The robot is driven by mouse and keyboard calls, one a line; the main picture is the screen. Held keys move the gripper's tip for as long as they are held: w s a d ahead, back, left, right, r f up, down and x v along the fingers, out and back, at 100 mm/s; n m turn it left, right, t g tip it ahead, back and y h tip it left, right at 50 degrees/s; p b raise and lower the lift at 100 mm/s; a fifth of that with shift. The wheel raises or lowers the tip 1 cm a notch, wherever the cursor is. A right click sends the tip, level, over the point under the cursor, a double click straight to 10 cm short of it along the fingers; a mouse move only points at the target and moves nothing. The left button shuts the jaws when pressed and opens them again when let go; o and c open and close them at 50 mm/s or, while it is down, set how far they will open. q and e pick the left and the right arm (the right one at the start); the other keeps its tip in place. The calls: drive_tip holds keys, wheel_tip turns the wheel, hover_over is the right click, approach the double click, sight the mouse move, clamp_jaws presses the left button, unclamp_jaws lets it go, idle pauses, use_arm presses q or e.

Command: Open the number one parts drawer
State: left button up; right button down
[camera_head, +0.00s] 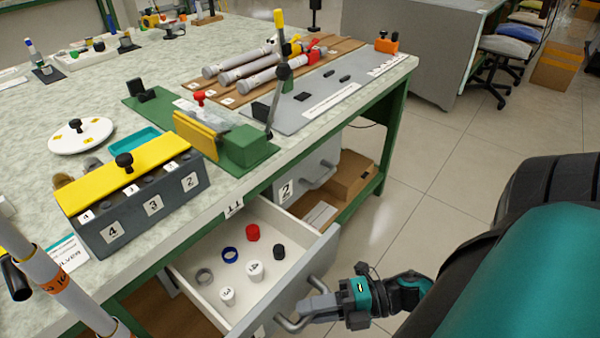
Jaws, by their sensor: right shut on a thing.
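The parts drawer (325,245) under the bench stands pulled out, with its white inside showing. A label (233,207) that seems to read 1 is on the bench edge above it. My right gripper (306,308) is shut on the drawer's grey bar handle (286,324), at the front right of the drawer. The drawer front's face is mostly turned away from view. In the drawer lie a red cap (252,232), a black cap (279,251), a blue ring (230,254), a grey ring (204,276) and two white numbered caps (227,296). My left gripper is not seen.
A drawer marked 2 (300,180) is behind, beside a cardboard box (350,176) on the lower shelf. A yellow-topped block (130,215), a green fixture (245,150) and grey rods (245,72) are on the bench.

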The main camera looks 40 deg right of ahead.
drive_tip(key=shift+s, duration=0.15)
drive_tip(key=c, duration=1.1)
unclamp_jaws()
drive_tip(key=shift+d, duration=0.1)
drive_tip(key=p+v, duration=0.1)
drive_tip(key=v, duration=1.2)
